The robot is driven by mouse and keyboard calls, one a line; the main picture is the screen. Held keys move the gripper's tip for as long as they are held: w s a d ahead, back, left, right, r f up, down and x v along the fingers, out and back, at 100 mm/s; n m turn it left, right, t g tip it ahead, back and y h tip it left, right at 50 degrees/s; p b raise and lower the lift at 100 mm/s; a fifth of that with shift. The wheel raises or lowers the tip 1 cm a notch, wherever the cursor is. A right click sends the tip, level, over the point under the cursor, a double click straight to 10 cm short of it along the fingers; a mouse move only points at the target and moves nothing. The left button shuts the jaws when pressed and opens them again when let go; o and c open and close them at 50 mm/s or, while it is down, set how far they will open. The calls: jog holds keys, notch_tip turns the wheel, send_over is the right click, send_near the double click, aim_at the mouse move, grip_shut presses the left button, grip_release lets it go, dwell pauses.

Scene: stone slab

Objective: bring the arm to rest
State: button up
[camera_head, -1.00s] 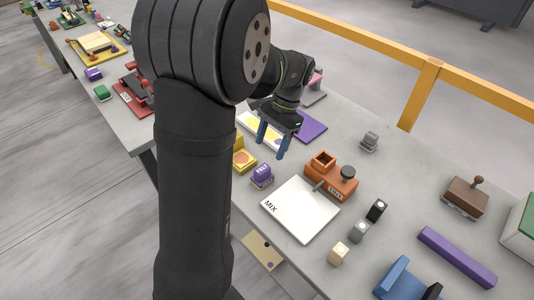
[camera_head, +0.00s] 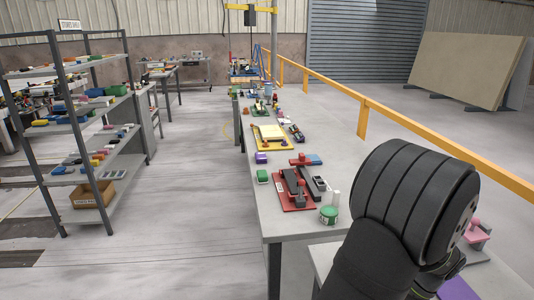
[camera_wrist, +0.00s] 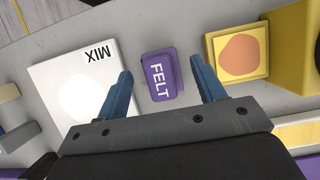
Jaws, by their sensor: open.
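My gripper (camera_wrist: 165,92) is open in the wrist view, its two blue fingers apart with nothing between them. Below and beyond the fingertips lies a purple block marked FELT (camera_wrist: 158,76) on the grey slab. A white board marked MIX (camera_wrist: 75,85) lies to the left of it, partly behind the left finger. A yellow block with an orange patch (camera_wrist: 238,54) lies to the right. In the head view my dark arm fills the lower right, and the gripper's fingers are out of that view.
The long grey bench (camera_head: 255,212) holds a red clamp-like fixture (camera_head: 292,184), a green round container (camera_head: 329,215) and a yellow tray (camera_head: 272,147). An orange rail (camera_head: 390,115) runs along its right side. A shelf rack (camera_head: 60,130) stands at left across open floor.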

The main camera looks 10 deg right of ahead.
jog(key=x, duration=0.3)
jog(key=shift+f, duration=0.2)
notch_tip(320, 180, up, 3)
jog(key=shift+f, duration=0.1)
jog(key=shift+r, duration=0.65)
